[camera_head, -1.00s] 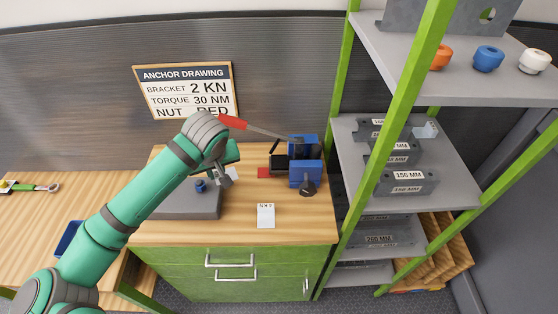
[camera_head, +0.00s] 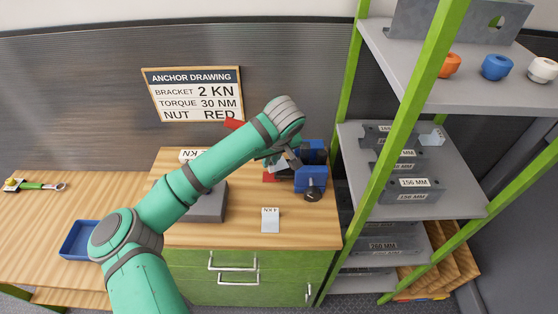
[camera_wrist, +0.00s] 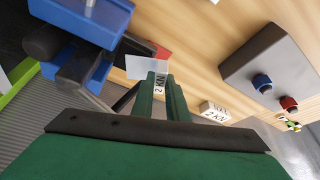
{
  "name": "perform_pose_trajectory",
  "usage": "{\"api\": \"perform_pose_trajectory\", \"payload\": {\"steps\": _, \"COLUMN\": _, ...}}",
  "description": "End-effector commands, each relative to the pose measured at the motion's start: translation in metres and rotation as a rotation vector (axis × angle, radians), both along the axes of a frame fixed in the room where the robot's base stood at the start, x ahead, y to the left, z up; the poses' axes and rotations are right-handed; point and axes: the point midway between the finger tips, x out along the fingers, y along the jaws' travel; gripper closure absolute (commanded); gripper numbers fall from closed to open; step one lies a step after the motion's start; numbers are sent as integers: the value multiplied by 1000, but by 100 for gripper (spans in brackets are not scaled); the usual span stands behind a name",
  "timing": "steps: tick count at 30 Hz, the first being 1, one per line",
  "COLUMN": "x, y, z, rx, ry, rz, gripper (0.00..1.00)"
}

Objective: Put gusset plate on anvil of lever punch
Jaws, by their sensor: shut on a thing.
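My gripper (camera_wrist: 162,92) is shut on a pale plate, the gusset plate (camera_wrist: 146,67), which has a 2 KN label between the green fingers. The plate's free end sticks out past the fingertips, beside the blue lever punch (camera_wrist: 85,20) in the wrist view. In the head view the lever punch (camera_head: 311,179) stands at the right of the wooden worktop, and my gripper (camera_head: 282,160) is just left of it, partly hidden by my arm. The punch's red lever grip (camera_head: 235,124) shows behind my arm. I cannot make out the anvil clearly or tell whether the plate touches it.
A grey block (camera_head: 207,207) on the worktop carries blue (camera_wrist: 262,82) and red (camera_wrist: 288,102) nuts. A 4 KN piece (camera_head: 270,220) lies in front of the punch. A 2 KN piece (camera_wrist: 214,112) stands behind the block. A green-framed shelf (camera_head: 400,100) stands close on the right.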

Motion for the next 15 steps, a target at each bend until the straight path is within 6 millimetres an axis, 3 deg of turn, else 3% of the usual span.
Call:
{"api": "perform_pose_trajectory", "payload": {"steps": 6, "x": 12, "y": -31, "z": 0, "rx": 1, "ry": -1, "rz": -4, "gripper": 100}}
{"api": "perform_pose_trajectory", "payload": {"steps": 9, "x": 10, "y": -27, "z": -14, "rx": -1, "ry": 2, "rz": 0, "gripper": 100}}
{"api": "perform_pose_trajectory", "payload": {"steps": 15, "x": 11, "y": -27, "z": -16, "rx": 0, "ry": 1, "rz": -1, "gripper": 100}}
